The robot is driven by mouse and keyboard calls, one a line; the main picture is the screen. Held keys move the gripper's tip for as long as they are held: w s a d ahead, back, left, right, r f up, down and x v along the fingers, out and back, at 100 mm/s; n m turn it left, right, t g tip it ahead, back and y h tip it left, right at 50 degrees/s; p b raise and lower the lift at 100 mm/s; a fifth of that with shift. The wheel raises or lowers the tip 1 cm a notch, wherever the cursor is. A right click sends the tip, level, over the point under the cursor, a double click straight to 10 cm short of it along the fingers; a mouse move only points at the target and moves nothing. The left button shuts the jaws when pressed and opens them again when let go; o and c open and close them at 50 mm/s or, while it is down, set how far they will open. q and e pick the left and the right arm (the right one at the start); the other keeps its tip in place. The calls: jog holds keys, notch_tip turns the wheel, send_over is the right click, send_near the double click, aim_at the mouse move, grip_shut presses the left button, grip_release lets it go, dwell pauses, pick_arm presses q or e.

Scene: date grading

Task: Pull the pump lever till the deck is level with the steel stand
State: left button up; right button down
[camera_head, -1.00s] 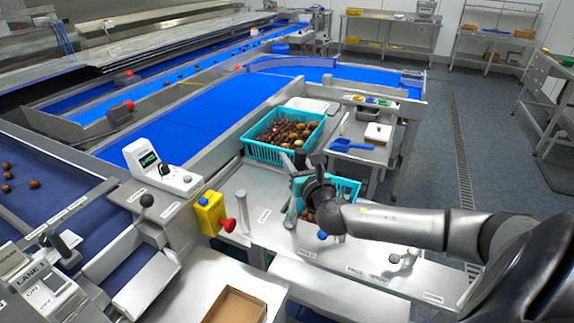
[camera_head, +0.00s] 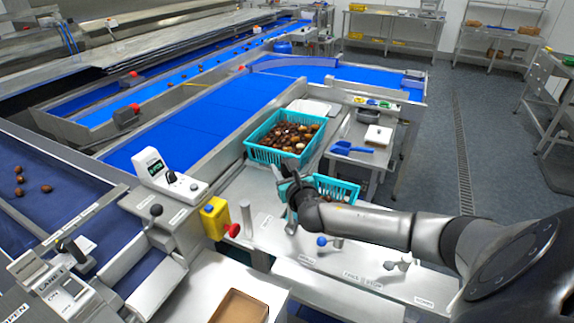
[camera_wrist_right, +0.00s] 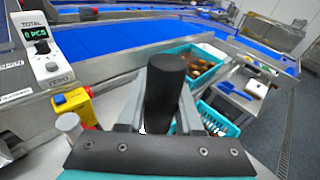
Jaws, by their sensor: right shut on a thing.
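My right gripper (camera_head: 287,180) is shut on the black grip of the pump lever. That grip (camera_wrist_right: 165,88) stands up between the two fingers in the right wrist view. The lever's lower part is hidden behind the gripper. A teal crate (camera_head: 340,187) shows behind my right arm, partly covered by it. The deck under it is hidden, so I cannot tell its height against the steel stand. A bare steel surface (camera_head: 240,187) runs in front of a larger teal crate full of dates (camera_head: 262,152). My left gripper is not in view.
A yellow box with a red button (camera_head: 215,218) stands left of the gripper. A steel panel with a blue knob (camera_head: 321,241) lies below my arm. A side table with a blue scoop (camera_head: 350,147) stands behind. A cardboard box (camera_head: 240,306) is at the front.

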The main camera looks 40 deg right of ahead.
jog(key=shift+w+a+y, duration=0.1)
jog(key=shift+a+y, duration=0.2)
jog(key=shift+a, duration=0.15)
jog(key=s+b, duration=0.1)
jog(key=b, duration=0.1)
jog(key=s+d+t+b, duration=0.1)
jog(key=shift+s+d+m+b, duration=0.2)
jog(key=shift+m+b, duration=0.2)
jog(key=c, duration=1)
grip_release()
jog(key=o, duration=0.3)
jog(key=shift+s+r, duration=0.15)
jog(key=shift+o, duration=1)
jog(key=shift+d, duration=0.15)
jog(key=shift+r, duration=0.1)
